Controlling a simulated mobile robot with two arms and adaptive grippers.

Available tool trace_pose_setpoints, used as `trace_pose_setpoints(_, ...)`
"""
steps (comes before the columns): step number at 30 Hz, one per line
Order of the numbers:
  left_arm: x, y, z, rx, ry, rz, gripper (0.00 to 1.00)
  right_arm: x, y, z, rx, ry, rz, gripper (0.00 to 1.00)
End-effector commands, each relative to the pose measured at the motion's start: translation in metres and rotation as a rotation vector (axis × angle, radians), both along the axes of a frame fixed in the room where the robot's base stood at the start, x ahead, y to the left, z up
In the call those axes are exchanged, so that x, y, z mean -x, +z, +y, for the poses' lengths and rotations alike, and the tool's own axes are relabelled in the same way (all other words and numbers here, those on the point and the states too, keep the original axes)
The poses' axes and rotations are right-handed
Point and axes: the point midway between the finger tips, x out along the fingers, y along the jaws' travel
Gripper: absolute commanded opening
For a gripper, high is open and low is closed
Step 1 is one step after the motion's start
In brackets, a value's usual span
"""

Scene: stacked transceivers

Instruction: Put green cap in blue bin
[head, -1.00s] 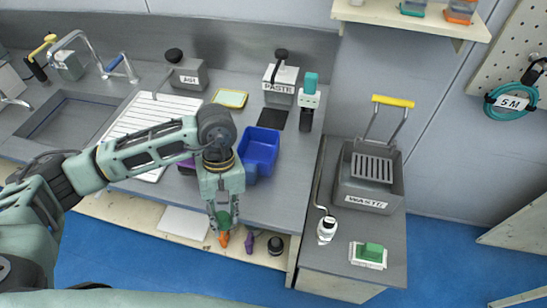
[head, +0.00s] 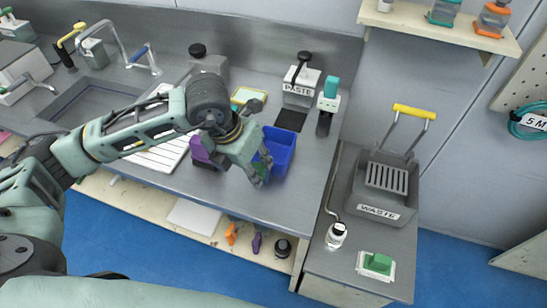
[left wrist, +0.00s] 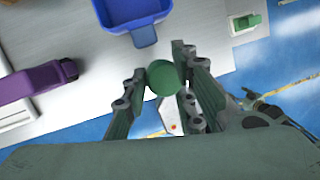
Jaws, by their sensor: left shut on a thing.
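The green cap (left wrist: 165,77) is round and sits between the fingertips of my left gripper (left wrist: 166,80) in the left wrist view. My left gripper (head: 262,174) is shut on it. In the head view the fingers mostly hide the cap. The blue bin (head: 284,150) stands on the grey counter, just behind and right of my left gripper. In the left wrist view the bin (left wrist: 145,36) lies beyond the fingertips, apart from the cap. My right gripper is not in view.
A purple thing (head: 200,150) stands left of the bin, partly behind my arm. A teal-topped device (head: 328,103) and the PASTE container (head: 299,88) stand behind the bin. The WASTE bin (head: 374,211) is on the right counter. Orange and purple things lie on the lower shelf.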

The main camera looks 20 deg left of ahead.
Motion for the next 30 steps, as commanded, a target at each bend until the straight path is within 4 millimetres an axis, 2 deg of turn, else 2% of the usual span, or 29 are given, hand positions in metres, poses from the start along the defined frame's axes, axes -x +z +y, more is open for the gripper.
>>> trace_pose_setpoints(6, -0.013, 0.014, -0.001, 0.001, 0.335, -0.001, 0.00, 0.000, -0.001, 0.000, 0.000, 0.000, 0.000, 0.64)
trace_pose_setpoints(14, -0.025, 0.016, -0.001, 0.001, 0.486, 0.004, 0.00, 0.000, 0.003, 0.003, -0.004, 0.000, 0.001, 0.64)
trace_pose_setpoints(21, -0.071, -0.010, -0.001, 0.000, 0.489, 0.006, 0.00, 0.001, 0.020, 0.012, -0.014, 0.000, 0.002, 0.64)
trace_pose_setpoints(30, -0.121, -0.042, -0.001, 0.000, 0.485, 0.006, 0.00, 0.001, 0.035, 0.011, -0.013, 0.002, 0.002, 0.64)
